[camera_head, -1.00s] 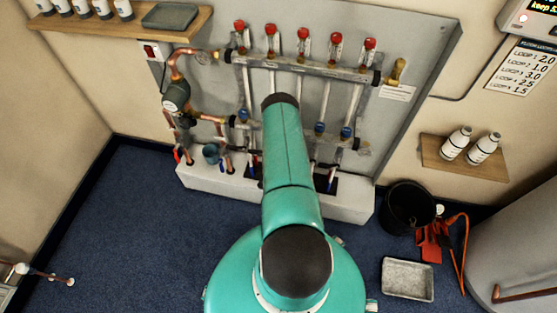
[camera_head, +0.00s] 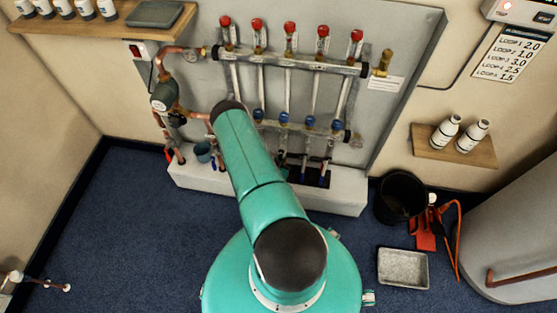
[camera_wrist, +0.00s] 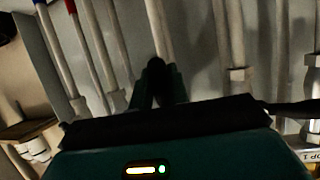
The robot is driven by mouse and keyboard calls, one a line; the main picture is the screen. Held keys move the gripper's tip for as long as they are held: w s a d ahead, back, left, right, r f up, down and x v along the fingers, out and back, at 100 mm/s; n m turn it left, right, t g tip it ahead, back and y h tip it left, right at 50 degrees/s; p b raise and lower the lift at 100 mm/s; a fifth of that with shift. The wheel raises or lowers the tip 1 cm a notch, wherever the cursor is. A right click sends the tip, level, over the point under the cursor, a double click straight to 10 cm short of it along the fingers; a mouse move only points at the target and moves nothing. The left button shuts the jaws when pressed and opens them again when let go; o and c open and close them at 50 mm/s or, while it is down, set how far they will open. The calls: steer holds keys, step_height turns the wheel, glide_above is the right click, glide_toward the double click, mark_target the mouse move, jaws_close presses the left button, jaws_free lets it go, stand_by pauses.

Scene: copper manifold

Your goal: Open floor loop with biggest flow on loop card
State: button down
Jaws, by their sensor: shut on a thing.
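The loop card (camera_head: 509,55) hangs at the upper right of the head view and reads Loop 1 2.0, Loop 2 1.0, Loop 3 3.0, Loop 4 2.5, Loop 5 1.5. The manifold has an upper bar (camera_head: 302,63) with several red-capped gauges. The middle red cap (camera_head: 290,28) shows clearly. Blue caps, including one (camera_head: 283,117), sit on the lower bar; my arm covers its left part. My gripper (camera_wrist: 158,72) shows dark in the wrist view, fingers together, in front of a white pipe (camera_wrist: 158,28). What it holds is hidden; my arm hides it in the head view.
A grey backboard carries the manifold above a white box (camera_head: 327,200). A black bucket (camera_head: 401,196), a red tool (camera_head: 425,232) and a grey tray (camera_head: 402,268) stand right on the blue floor. A shelf with bottles (camera_head: 454,145) is on the right wall.

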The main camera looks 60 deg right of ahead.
steer(key=shift+s, duration=0.2)
stand_by(0.4)
steer(key=c, duration=1.3)
jaws_free()
steer(key=shift+c, duration=0.2)
steer(key=v, duration=1.4)
steer(key=shift+w+f, duration=0.15)
steer(key=shift+w, duration=0.05)
